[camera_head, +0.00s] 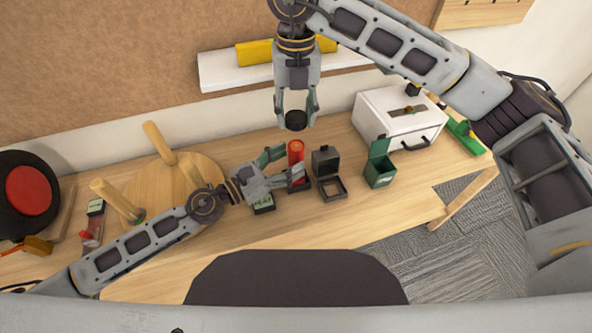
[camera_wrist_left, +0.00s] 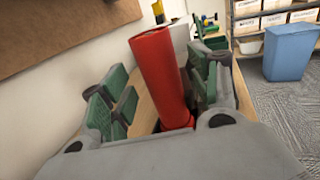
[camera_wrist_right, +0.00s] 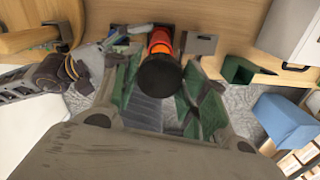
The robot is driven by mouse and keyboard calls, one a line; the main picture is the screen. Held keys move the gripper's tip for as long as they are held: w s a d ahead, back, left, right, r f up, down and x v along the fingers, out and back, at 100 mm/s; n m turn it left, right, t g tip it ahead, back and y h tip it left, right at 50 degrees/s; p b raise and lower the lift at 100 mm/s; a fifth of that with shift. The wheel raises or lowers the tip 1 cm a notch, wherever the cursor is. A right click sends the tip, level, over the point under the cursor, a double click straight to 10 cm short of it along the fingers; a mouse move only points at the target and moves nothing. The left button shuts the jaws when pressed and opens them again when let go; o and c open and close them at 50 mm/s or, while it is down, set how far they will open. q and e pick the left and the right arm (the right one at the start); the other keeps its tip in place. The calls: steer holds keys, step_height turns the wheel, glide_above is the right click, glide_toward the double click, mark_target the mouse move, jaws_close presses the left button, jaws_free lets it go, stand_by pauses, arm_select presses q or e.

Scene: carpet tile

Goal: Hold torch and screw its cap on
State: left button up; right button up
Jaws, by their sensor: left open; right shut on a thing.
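The red torch body (camera_head: 296,150) stands upright on the table and shows large in the left wrist view (camera_wrist_left: 160,75). My left gripper (camera_head: 283,168) is open around it, with a green-padded finger on either side. The black cap (camera_head: 296,120) is held between the fingers of my right gripper (camera_head: 296,107), close above the torch's top. In the right wrist view the cap (camera_wrist_right: 160,76) covers part of the red torch (camera_wrist_right: 160,42). The torch's foot is partly hidden by my left gripper.
Right of the torch stand a dark grey open box (camera_head: 326,160), a green open box (camera_head: 380,165) and a white drawer unit (camera_head: 398,120). A round wooden piece with pegs (camera_head: 160,185) is at left. The table's front strip (camera_head: 270,235) is clear.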

arm_select(q)
steer(key=shift+x, duration=1.1)
steer(key=shift+w+d, duration=0.2)
steer(key=shift+d, duration=0.05)
steer(key=shift+c, duration=0.3)
jaws_close()
